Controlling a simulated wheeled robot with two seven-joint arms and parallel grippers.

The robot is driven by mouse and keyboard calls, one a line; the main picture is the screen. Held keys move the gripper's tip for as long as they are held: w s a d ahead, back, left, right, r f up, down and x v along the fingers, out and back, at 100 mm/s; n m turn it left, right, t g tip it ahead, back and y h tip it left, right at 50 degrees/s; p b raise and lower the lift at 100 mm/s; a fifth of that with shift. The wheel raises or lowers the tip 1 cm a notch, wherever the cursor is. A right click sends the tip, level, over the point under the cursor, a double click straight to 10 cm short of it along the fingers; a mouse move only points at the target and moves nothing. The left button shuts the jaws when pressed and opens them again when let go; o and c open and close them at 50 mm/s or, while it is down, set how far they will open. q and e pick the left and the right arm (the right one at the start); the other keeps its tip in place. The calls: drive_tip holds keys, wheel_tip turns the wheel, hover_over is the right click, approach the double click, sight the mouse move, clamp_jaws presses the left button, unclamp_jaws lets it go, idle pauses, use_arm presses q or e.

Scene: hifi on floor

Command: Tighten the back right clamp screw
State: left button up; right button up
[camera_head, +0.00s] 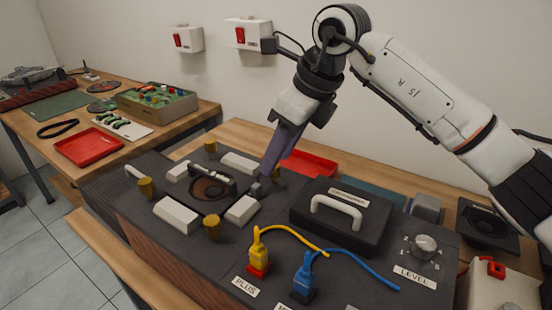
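My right gripper (267,178) reaches down from the upper right to the back right corner of the recessed speaker mount on the dark hi-fi cabinet (160,221). The back right clamp screw (278,179) is a brass-coloured knob there, mostly hidden behind the fingers. The fingers look at or beside it; I cannot tell whether they grip it. The other brass screws stand at the back left (210,147), front left (146,187) and front right (211,226). White blocks surround the round brown speaker (209,188). My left gripper is not in view.
Right of the mount is a black lid with a white handle (337,205). A yellow plug (258,250), a blue plug (304,280) and a level knob (425,246) sit in front and right. A red tray (309,164) lies behind. A second table stands left.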

drive_tip(key=shift+x, duration=1)
drive_tip(key=shift+c, duration=0.5)
clamp_jaws()
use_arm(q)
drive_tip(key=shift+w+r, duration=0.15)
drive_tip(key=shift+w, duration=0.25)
